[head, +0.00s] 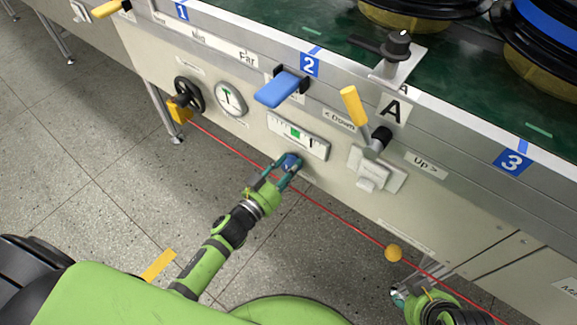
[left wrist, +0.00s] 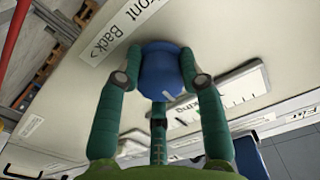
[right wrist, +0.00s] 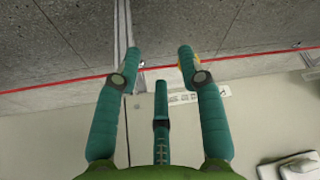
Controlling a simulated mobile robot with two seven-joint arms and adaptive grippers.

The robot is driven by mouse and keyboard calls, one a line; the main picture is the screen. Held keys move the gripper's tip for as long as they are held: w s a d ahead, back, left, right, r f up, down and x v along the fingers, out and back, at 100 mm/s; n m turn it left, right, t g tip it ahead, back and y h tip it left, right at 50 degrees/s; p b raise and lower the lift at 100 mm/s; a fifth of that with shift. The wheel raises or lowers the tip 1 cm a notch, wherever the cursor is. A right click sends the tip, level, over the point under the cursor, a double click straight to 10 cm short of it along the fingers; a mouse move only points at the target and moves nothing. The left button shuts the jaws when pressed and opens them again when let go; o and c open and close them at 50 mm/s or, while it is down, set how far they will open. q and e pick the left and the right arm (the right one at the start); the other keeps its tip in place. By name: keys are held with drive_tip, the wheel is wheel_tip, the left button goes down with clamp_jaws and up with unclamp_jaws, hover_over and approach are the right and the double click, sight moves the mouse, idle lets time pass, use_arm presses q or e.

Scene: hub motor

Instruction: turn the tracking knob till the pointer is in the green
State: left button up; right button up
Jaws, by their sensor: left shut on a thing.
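The blue tracking knob (head: 290,163) is on the front panel, below a white gauge (head: 318,150). The gauge has a green zone (head: 295,132), and its dark pointer (head: 311,143) stands to the right of the green. My left gripper (head: 287,168) is shut on the knob. In the left wrist view the knob (left wrist: 160,72) sits between the fingers, with a white mark low on it, and the gauge (left wrist: 240,88) is partly hidden behind a finger. My right gripper (head: 402,294) is low at the right; the right wrist view shows its fingers (right wrist: 157,65) apart and empty.
A red cord (head: 340,217) runs along the panel front, with a yellow ball (head: 393,253) near my right gripper. A black handwheel (head: 188,94), a blue lever (head: 278,89), a yellow-handled lever (head: 354,105) and a white switch (head: 372,177) surround the gauge.

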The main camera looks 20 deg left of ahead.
use_arm(q)
drive_tip(key=shift+m, duration=0.8)
drive_tip(key=m, duration=0.4)
drive_tip(key=shift+p, duration=0.35)
drive_tip(key=m, duration=0.7)
drive_tip(key=shift+b, duration=0.35)
drive_tip(key=shift+r+m, duration=0.1)
drive_tip(key=shift+m, duration=1.2)
use_arm(e)
drive_tip(key=shift+w+a+r+t, duration=0.2)
drive_tip(key=shift+w+t, duration=0.1)
drive_tip(key=shift+w, duration=0.25)
drive_tip(key=shift+w+a+r+t, duration=0.15)
drive_tip(key=shift+w+t, duration=0.15)
drive_tip(key=shift+w, duration=0.2)
